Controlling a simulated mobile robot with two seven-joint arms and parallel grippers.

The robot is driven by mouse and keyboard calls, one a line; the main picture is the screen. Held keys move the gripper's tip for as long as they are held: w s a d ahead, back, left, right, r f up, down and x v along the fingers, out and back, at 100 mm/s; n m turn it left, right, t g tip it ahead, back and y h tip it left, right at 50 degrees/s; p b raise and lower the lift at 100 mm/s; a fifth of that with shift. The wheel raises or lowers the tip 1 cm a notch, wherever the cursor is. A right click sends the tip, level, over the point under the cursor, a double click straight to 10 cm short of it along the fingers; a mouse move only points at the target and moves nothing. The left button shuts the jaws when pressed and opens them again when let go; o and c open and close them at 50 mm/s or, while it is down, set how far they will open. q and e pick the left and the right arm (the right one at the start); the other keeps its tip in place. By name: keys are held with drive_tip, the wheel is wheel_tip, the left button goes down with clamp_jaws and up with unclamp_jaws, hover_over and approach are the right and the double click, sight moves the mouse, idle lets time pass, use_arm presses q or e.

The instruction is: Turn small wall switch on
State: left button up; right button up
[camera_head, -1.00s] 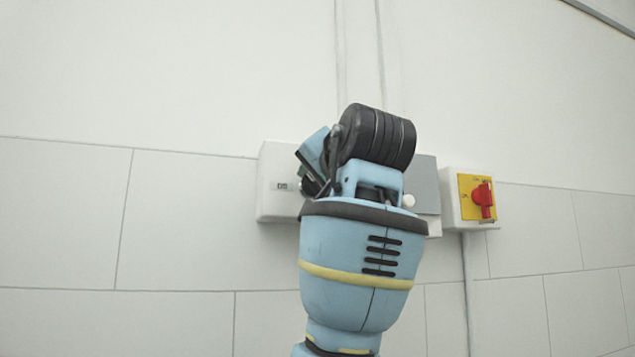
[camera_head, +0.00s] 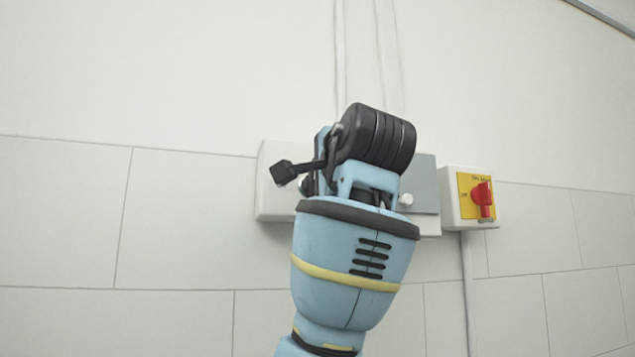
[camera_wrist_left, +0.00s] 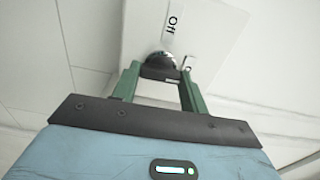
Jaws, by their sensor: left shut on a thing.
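The small wall switch is a dark round knob (camera_wrist_left: 160,63) on a white box, seen in the left wrist view with an "Off" label beside it. My left gripper (camera_wrist_left: 157,75) has green fingers on either side of the knob and is shut on it. In the head view the white switch box (camera_head: 278,203) is on the wall behind my left arm. My wrist hides most of the knob and the gripper's fingers there. My right gripper is in neither view.
To the right, a white box carries a yellow plate with a red rotary switch (camera_head: 482,199). A grey panel (camera_head: 426,180) with a white round button (camera_head: 406,200) is between it and my arm. Pipes run up and down the wall. The tiled wall to the left is bare.

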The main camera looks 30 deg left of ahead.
use_arm(q)
drive_tip(key=shift+m, duration=0.3)
drive_tip(key=o, duration=1)
drive_tip(key=v, duration=0.8)
